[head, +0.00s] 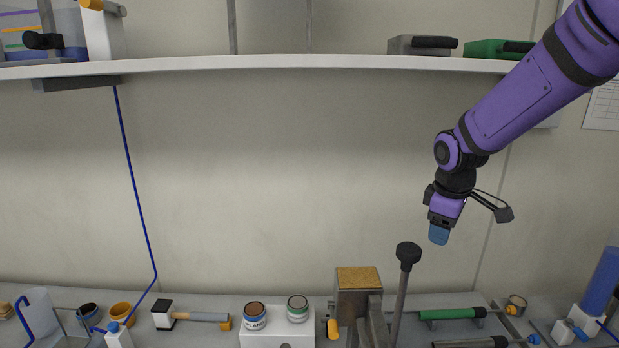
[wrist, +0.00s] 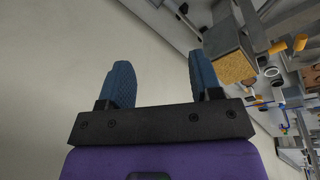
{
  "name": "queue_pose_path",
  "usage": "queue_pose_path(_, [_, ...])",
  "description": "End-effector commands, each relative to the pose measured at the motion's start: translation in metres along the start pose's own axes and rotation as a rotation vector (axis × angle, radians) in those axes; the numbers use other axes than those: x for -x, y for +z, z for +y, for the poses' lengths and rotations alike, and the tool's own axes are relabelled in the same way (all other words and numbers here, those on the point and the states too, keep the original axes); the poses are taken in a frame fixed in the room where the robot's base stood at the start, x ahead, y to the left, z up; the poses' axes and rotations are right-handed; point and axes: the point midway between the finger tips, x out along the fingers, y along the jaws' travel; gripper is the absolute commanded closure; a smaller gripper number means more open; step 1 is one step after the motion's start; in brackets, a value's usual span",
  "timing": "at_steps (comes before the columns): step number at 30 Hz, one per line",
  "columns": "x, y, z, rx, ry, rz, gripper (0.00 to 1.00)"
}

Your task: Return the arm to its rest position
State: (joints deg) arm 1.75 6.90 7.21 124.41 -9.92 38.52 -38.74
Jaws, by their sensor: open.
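My purple arm reaches in from the upper right in the head view. My gripper (head: 438,235) hangs at its end, pointing down, above the bench and below the shelf. In the wrist view the two blue fingers of my gripper (wrist: 160,80) stand apart with only the pale wall between them. The gripper holds nothing. In the head view a lever with a black knob (head: 408,252) rises just below and to the left of the gripper, apart from it in the picture.
A white shelf (head: 270,63) runs along the wall above, partly behind my arm. The bench (head: 215,300) below carries a metal block with a brown grainy top (head: 358,278), two small cups on a white stand (head: 277,335) and a green-handled tool (head: 447,313). The wall space at centre is clear.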

Motion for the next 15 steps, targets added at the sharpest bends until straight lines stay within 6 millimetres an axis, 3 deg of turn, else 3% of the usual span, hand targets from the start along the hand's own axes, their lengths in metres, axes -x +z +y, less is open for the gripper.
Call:
queue_pose_path(1, [0.017, 0.008, -0.005, -0.04, 0.016, 0.01, 0.42])
queue_pose_path(6, [0.061, 0.036, -0.025, -0.193, 0.047, 0.041, 0.42])
queue_pose_path(15, [0.122, 0.089, -0.071, -0.461, 0.079, 0.114, 0.42])
